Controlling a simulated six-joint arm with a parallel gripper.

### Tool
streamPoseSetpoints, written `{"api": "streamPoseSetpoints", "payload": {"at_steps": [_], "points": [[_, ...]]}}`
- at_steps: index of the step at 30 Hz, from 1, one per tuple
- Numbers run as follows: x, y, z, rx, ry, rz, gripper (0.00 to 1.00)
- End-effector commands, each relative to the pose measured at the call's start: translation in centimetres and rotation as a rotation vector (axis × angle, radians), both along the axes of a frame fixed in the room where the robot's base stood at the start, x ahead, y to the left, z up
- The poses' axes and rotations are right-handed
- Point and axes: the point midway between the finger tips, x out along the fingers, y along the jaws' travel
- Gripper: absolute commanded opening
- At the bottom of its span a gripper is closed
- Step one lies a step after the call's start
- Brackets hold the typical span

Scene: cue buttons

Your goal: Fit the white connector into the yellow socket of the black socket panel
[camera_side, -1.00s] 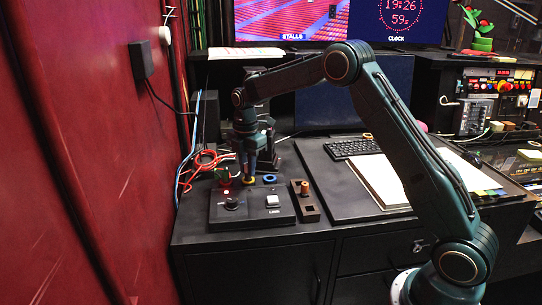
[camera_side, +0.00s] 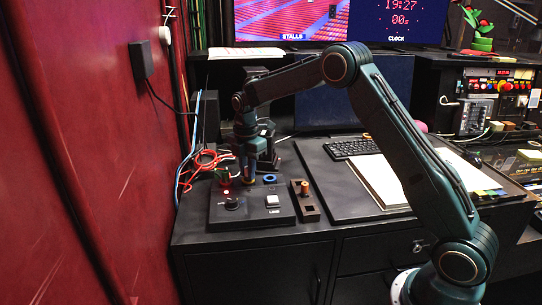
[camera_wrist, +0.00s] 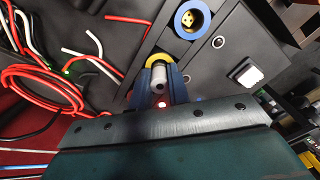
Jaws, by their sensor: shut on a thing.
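My gripper (camera_wrist: 160,88) is shut on the white connector (camera_wrist: 158,76), held between its blue fingers. The connector lies over the yellow socket (camera_wrist: 156,58), whose ring shows behind and around its far end. I cannot tell how far the connector is inside the ring. In the side view my gripper (camera_side: 248,180) points down at the back of the black socket panel (camera_side: 245,219) and hides the connector and most of the yellow ring. A blue-ringed socket (camera_wrist: 192,19) sits beside the yellow one; it also shows in the side view (camera_side: 270,179).
The panel carries a black knob (camera_side: 232,203) and a white button (camera_side: 272,200). A dark block (camera_side: 308,210) with a copper-coloured peg stands to its right. Red cables (camera_side: 208,160) lie loose behind and left of the panel. A red wall borders the left.

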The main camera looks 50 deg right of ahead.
Motion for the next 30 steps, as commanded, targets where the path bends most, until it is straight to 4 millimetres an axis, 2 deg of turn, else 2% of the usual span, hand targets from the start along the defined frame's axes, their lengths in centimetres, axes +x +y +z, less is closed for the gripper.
{"api": "streamPoseSetpoints", "payload": {"at_steps": [8,9,12,13,18,20,30], "points": [[0.00,0.00,-0.01,0.000,0.000,0.000,0.00],[0.00,0.00,-0.01,0.000,0.000,0.000,0.22],[0.00,0.00,-0.01,0.000,0.000,0.000,0.41],[0.00,0.00,-0.01,0.000,0.000,0.000,0.43],[0.00,0.00,-0.01,0.000,0.000,0.000,0.43],[0.00,0.00,-0.02,0.000,0.000,0.000,0.51],[0.00,0.00,0.06,0.000,0.000,0.000,0.51]]}}
